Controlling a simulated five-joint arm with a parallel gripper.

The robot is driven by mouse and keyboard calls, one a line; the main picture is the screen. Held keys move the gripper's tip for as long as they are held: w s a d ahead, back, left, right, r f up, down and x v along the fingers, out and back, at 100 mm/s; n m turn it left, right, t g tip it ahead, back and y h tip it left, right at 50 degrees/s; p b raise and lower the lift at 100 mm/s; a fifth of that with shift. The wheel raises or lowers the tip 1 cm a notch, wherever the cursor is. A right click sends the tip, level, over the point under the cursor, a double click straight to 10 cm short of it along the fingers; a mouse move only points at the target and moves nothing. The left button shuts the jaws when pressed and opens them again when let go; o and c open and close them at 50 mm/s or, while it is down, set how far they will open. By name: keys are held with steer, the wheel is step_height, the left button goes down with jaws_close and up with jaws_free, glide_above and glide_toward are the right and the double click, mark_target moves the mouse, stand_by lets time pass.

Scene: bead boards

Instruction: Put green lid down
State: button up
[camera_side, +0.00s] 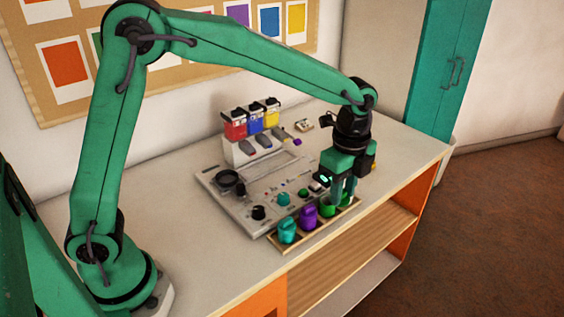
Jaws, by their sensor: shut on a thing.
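My gripper (344,198) points down over the right end of a wooden tray (317,232). It is shut on the green lid, which I can barely make out between the fingers. A green cup (327,209) stands in the tray just left of the fingers, with a dark top. A purple jar (309,217) and a teal jar (287,231) stand further left in the same tray. I cannot tell whether the held lid touches anything below, as the fingers cover that spot.
A grey board (225,203) with knobs, including a teal one (284,199) and a small green one (304,194), lies behind the tray. Red (235,128), blue (254,120) and yellow (271,117) bead containers stand at its back. The table's front edge is close to the tray.

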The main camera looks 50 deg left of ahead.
steer(key=shift+a, duration=0.15)
steer(key=s+a+f+n, duration=0.1)
steer(key=s+a+n, duration=0.2)
steer(key=a+n, duration=0.9)
steer(key=s+a+f+n, duration=0.1)
steer(key=s+a+n, duration=0.4)
steer(key=a, duration=1.3)
steer(key=shift+n, duration=0.5)
steer(key=a+f, duration=0.2)
steer(key=a, duration=0.1)
steer(key=a+f, duration=0.2)
steer(key=a, duration=0.2)
steer(key=a+f, duration=0.3)
steer(key=a, duration=0.1)
steer(key=shift+w+a, duration=0.2)
steer(key=shift+w, duration=0.1)
steer(key=shift+f, duration=1.95)
steer(key=shift+f, duration=0.1)
steer(key=o, duration=0.8)
steer(key=shift+c, duration=0.2)
